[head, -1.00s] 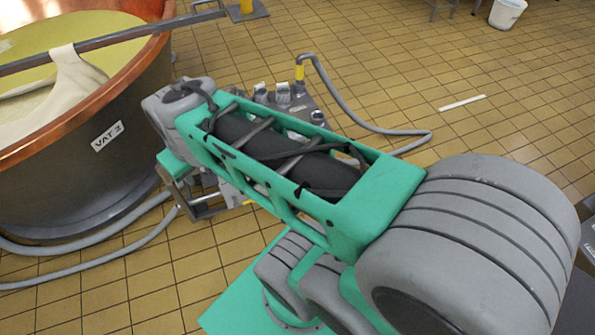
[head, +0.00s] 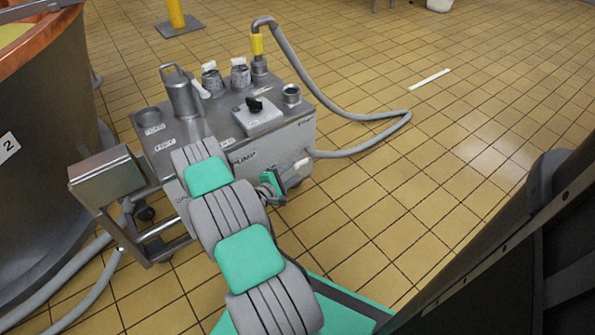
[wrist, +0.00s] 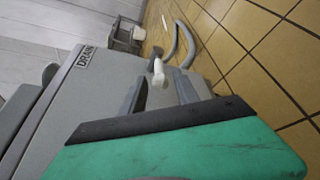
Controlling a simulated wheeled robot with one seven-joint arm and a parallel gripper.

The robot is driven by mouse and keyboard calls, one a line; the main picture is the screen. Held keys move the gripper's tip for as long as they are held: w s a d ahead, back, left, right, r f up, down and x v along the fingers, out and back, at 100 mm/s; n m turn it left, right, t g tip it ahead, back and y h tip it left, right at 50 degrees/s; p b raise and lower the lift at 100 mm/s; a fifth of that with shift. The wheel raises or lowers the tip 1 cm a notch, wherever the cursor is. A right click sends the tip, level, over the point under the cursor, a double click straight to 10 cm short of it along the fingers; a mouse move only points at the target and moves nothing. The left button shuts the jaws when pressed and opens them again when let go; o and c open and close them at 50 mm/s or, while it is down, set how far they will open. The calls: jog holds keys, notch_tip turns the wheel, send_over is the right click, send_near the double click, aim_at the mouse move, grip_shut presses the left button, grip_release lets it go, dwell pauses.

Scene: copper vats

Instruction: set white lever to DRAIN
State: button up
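The grey pump cart (head: 215,135) stands on the tiled floor beside the vat. A short white lever (head: 301,164) sticks out near the right end of its front face. The white lever also shows in the wrist view (wrist: 158,74), apart from the DRAIN label (wrist: 87,58) on the grey panel.
The cart top carries a steel jug (head: 181,92), a black knob (head: 254,103) and several fittings. A grey hose (head: 375,118) loops onto the floor at right. A metal box (head: 108,178) is at the cart's left. The copper vat (head: 40,95) stands at left. Floor at right is open.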

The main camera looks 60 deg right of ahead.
aim_at(299, 165)
jog(key=b+x, duration=0.2)
jog(key=x, duration=0.5)
jog(key=shift+d, duration=0.2)
jog(key=shift+c, duration=0.3)
grip_shut()
dwell(0.8)
